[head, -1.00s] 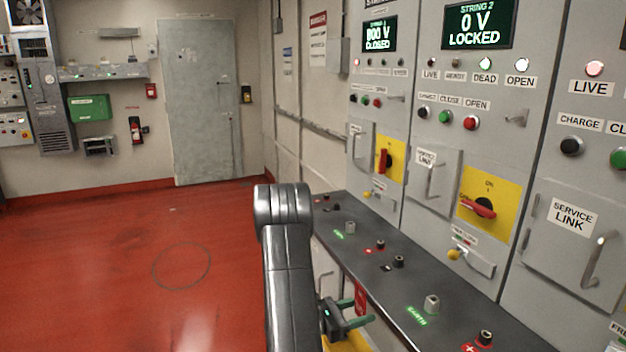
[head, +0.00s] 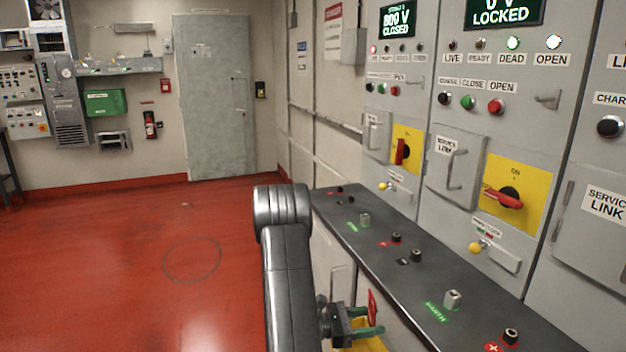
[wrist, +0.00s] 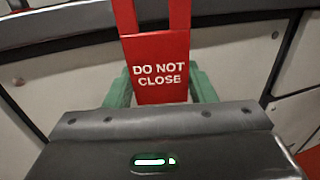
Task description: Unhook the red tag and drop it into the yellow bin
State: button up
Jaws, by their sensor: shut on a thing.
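My gripper (head: 368,322) is at the lower middle of the head view, with its green fingers shut on the red tag (head: 372,305). In the wrist view the tag (wrist: 160,50) stands between the two green fingers, its face reading "DO NOT CLOSE"; its upper end runs out of the picture. No hook shows on it in either view. The yellow bin (head: 372,346) shows only in part at the bottom edge of the head view, behind and below the gripper.
A dark bench top (head: 405,265) with several terminals runs along the cabinets, close to the right of my gripper. Grey cabinets with a yellow switch plate (head: 530,205) and red handle (head: 503,198) stand behind it. The red floor (head: 130,270) at left is clear.

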jog(key=shift+f, duration=0.75)
jog(key=o, duration=1.1)
jog(key=shift+a, duration=0.15)
jog(key=a, duration=0.4)
jog(key=s+a, duration=0.1)
jog(key=a, duration=0.4)
jog(key=a+b, duration=0.1)
jog(key=a, duration=0.3)
jog(key=shift+s+a, duration=0.2)
jog(key=shift+s, duration=0.1)
jog(key=shift+d, duration=0.1)
